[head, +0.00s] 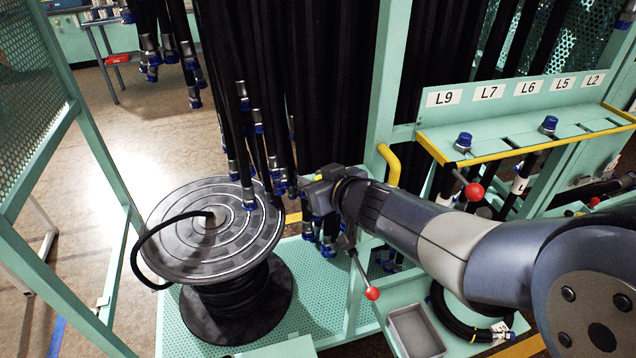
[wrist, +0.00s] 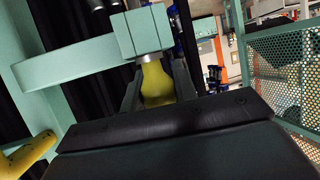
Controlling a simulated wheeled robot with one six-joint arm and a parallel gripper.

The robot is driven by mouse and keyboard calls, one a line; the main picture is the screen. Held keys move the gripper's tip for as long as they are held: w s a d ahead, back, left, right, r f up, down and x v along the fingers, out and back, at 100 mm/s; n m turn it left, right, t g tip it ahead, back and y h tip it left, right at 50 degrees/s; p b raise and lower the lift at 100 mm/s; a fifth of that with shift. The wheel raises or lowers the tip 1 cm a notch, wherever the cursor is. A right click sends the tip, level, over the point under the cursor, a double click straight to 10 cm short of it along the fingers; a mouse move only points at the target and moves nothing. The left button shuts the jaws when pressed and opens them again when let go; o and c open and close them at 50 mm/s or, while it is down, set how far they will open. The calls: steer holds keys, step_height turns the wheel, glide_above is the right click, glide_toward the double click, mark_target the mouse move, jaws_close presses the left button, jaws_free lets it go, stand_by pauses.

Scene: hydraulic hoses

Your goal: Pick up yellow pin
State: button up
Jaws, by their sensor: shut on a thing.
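The yellow pin (wrist: 157,86) shows in the wrist view, with its yellow body between my two dark fingers. Its metal end meets the underside of a green square block (wrist: 143,33) on a green bar. My gripper (wrist: 156,76) is shut on the yellow pin. In the head view, my gripper (head: 312,194) is beside the hanging black hoses, left of the green post.
A black hose reel (head: 215,230) stands on the green perforated platform at left. Black hoses (head: 330,90) hang close behind my gripper. A yellow curved handle (head: 390,163), red-knobbed levers and the labelled rack (head: 520,90) are near my arm. Open floor lies at far left.

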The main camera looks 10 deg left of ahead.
step_height(320, 180, up, 10)
steer(key=p, duration=0.7)
